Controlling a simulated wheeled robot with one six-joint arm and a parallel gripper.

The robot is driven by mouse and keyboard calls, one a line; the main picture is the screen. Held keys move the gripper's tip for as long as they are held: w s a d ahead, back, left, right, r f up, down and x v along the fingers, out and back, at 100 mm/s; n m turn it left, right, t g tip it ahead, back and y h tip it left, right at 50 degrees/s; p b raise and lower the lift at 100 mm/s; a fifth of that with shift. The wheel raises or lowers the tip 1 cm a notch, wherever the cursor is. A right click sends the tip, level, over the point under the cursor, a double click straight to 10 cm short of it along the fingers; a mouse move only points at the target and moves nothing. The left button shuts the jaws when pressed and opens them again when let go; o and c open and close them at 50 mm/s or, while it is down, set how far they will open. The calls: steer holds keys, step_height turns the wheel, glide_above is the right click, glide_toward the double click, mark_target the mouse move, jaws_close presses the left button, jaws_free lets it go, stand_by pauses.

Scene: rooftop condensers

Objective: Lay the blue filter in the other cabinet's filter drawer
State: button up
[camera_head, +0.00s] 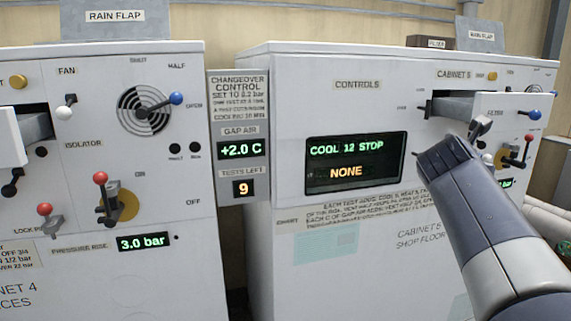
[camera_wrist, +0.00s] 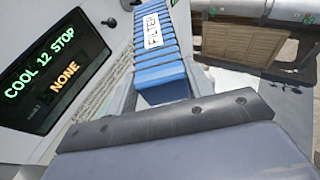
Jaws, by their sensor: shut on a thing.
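The blue filter (camera_wrist: 158,52) is ribbed, carries a white FILTER label, and stretches away from my gripper (camera_wrist: 166,90) in the wrist view. The filter is hidden there behind the gripper. That drawer is pulled out; I cannot see its floor. Cabinet 4 (camera_head: 90,200) also has a pulled-out drawer (camera_head: 12,138) at the left edge.
A dark display (camera_head: 356,162) reads COOL 12 STOP, NONE. Levers and knobs, some blue-tipped (camera_head: 535,115), sit close right of the cabinet 5 drawer. A control panel (camera_head: 239,120) between the cabinets shows +2.0 C and 9. Pipes (camera_head: 550,220) lie at the right.

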steer(key=w+a+f+n+t+y+b, duration=0.1)
steer(key=a+f, duration=0.5)
steer(key=f, duration=0.7)
steer(key=w+a+f+n+y+b, duration=0.2)
steer(key=a+f+n+y, duration=0.4)
steer(key=f, duration=0.8)
steer(key=w+a+f+n+t+y+b, duration=0.1)
steer(key=w+a+f+n+y, duration=0.2)
steer(key=f, duration=1)
steer(key=a+n+y, duration=0.1)
steer(key=a+y, duration=0.2)
steer(key=a, duration=0.1)
steer(key=shift+f+t, duration=0.3)
steer(key=shift+f, duration=0.05)
steer(key=shift+w+d, duration=0.1)
